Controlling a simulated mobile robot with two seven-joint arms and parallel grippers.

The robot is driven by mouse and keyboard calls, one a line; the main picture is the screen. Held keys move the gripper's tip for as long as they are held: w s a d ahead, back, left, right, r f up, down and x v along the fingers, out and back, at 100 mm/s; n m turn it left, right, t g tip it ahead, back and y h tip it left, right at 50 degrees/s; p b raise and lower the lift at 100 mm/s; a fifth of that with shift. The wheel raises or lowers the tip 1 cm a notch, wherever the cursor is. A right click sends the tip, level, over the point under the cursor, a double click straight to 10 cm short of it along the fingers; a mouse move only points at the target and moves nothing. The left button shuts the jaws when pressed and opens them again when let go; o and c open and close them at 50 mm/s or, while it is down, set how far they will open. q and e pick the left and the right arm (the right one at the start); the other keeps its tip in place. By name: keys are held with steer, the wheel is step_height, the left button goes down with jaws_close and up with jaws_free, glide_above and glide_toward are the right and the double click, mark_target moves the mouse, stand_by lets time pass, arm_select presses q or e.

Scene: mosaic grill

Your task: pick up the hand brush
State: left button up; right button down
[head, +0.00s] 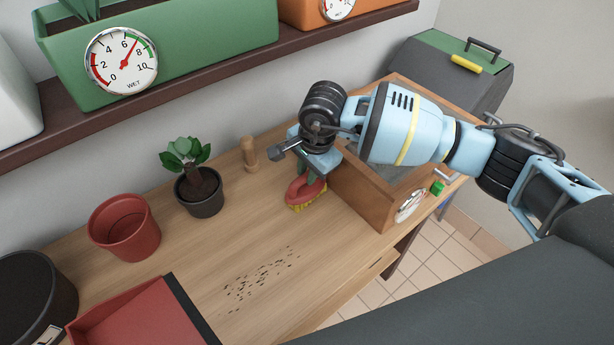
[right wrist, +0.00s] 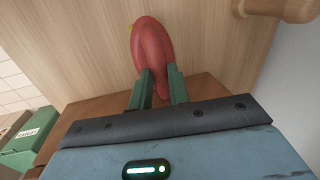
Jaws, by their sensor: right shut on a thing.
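The hand brush (head: 303,193) has a red body and yellow bristles. In the head view it is at the table's back, just left of the wooden box, bristles down; I cannot tell whether they touch the table. My right gripper (head: 313,178) is above it, shut on its handle. In the right wrist view the red brush (right wrist: 151,48) extends away from the two green fingers (right wrist: 159,88), which clasp its narrow end. My left gripper is not in view.
A wooden box (head: 362,194) with a dial stands right of the brush. A wooden peg (head: 249,154), a potted plant (head: 200,190) and a red pot (head: 124,227) stand to the left. Dark crumbs (head: 262,278) lie mid-table near a red dustpan (head: 140,315). A shelf (head: 200,75) overhangs the back.

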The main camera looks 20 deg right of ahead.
steer(key=shift+r, duration=0.65)
step_height(320, 180, up, 2)
steer(key=shift+r, duration=0.1)
steer(key=s+d+r+b, duration=0.1)
steer(key=s+d, duration=0.1)
steer(key=s, duration=1.4)
steer(key=shift+r, duration=0.2)
